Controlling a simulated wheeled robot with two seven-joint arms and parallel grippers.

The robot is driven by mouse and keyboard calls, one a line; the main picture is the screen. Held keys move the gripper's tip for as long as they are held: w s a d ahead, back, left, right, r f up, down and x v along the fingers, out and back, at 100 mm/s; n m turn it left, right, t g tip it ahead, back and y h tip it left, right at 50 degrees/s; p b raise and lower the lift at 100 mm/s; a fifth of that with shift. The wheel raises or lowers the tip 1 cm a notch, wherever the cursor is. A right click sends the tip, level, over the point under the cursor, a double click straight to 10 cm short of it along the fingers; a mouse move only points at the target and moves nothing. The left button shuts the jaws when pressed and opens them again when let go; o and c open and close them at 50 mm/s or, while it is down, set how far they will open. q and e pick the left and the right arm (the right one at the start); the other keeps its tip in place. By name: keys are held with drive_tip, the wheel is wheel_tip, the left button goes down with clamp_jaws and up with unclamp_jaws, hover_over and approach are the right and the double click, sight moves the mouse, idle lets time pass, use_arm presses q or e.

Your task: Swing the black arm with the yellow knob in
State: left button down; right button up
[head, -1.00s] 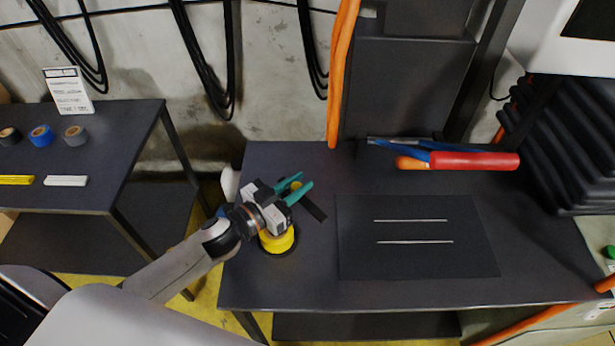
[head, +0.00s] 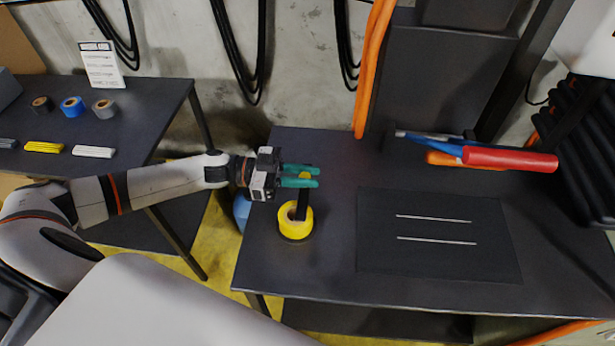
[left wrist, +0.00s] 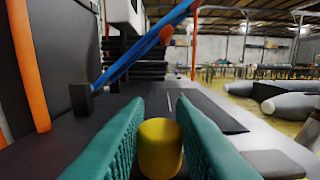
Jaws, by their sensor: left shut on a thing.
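My left gripper (head: 318,176) reaches in from the left over the left end of the dark table, with its green fingers pointing right. It is shut on the yellow knob (head: 304,175), which also shows between the fingers in the left wrist view (left wrist: 160,148). The flat black arm (head: 303,203) runs from the knob toward the front of the table, and its near end meets the right part of the yellow ring (head: 294,228). Whether it touches the ring is hard to tell. The fingers hide part of the knob. My right gripper is not in view.
A dark mat (head: 375,258) with two thin pale strips lies to the right on the table. A red roll (head: 510,160) and blue and orange pieces lie at the back. Orange hoses (head: 370,75) hang behind. A side table (head: 135,120) with tape rolls stands left.

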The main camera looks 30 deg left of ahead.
use_arm(q)
drive_tip(key=shift+g, duration=0.3)
drive_tip(key=c, duration=1.2)
unclamp_jaws()
drive_tip(key=shift+c, duration=0.2)
drive_tip(key=shift+a, duration=0.15)
drive_tip(key=shift+s+a+f, duration=0.1)
drive_tip(key=shift+a, duration=0.15)
drive_tip(key=b+v, duration=0.3)
drive_tip(key=v, duration=0.7)
drive_tip(key=shift+a+f, duration=0.1)
drive_tip(key=shift+a, duration=0.1)
drive_tip(key=shift+s+a, duration=0.2)
drive_tip(key=shift+a, duration=0.2)
drive_tip(key=shift+a, duration=0.1)
